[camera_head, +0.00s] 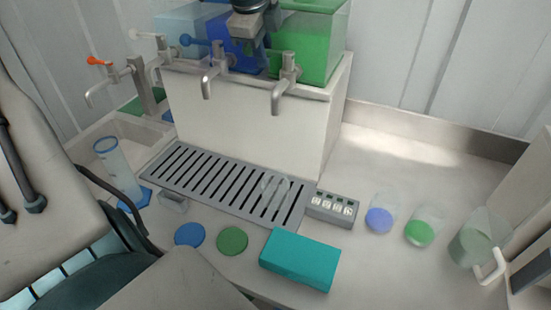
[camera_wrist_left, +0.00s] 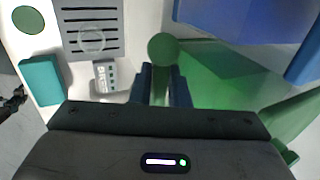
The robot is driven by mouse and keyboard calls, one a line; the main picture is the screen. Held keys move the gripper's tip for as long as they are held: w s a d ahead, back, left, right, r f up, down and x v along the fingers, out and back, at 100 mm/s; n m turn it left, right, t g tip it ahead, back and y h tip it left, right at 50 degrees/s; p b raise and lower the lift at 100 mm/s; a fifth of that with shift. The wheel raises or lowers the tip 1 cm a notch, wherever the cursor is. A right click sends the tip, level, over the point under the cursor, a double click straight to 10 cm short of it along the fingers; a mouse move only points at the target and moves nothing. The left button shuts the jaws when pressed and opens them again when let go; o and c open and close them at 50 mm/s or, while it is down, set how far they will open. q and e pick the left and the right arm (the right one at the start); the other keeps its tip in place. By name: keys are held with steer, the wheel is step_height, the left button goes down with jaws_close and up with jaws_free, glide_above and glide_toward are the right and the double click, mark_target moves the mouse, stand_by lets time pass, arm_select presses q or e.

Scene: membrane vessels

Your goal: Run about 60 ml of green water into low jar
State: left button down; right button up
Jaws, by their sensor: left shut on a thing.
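The green water tank (camera_head: 318,45) stands on the white stand, with its metal tap (camera_head: 284,90) on the front. A low clear jar (camera_head: 275,187) stands on the slotted drip tray below that tap and looks empty; it also shows in the left wrist view (camera_wrist_left: 92,40). I see no stream from the spout. My left gripper (camera_head: 262,32) is at the front of the tanks. In the left wrist view its fingers (camera_wrist_left: 163,88) are shut on the green tap handle (camera_wrist_left: 163,47), whose round end shows beyond them. A dark shape at that view's left edge may be my right gripper (camera_wrist_left: 14,100), too small to judge.
Blue (camera_head: 228,40) and pale (camera_head: 178,22) tanks with taps stand to the left. A grey button box (camera_head: 333,208), teal block (camera_head: 300,261) and coloured discs lie in front. A measuring cylinder (camera_head: 117,166) stands left; cups and a jug (camera_head: 480,238) stand right.

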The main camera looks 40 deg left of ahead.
arm_select(q)
steer(key=shift+f+b, duration=0.15)
steer(key=shift+b, duration=0.15)
steer(key=shift+s+d+f+n+b, duration=0.1)
steer(key=shift+s+n+b, duration=0.15)
steer(key=shift+n+b, duration=0.5)
steer(key=p, duration=0.1)
steer(key=n+y+p, duration=0.1)
steer(key=p, duration=0.1)
steer(key=shift+s+d+r, duration=0.15)
steer(key=shift+s+r, duration=0.05)
steer(key=shift+s, duration=0.1)
steer(key=shift+w+a+m+h+b, duration=0.2)
steer(key=shift+w+m+h, duration=0.1)
steer(key=shift+m, duration=0.55)
steer(key=shift+w+a+m+h+b, duration=0.1)
steer(key=shift+w+m+h+b, duration=0.15)
steer(key=shift+m, duration=0.55)
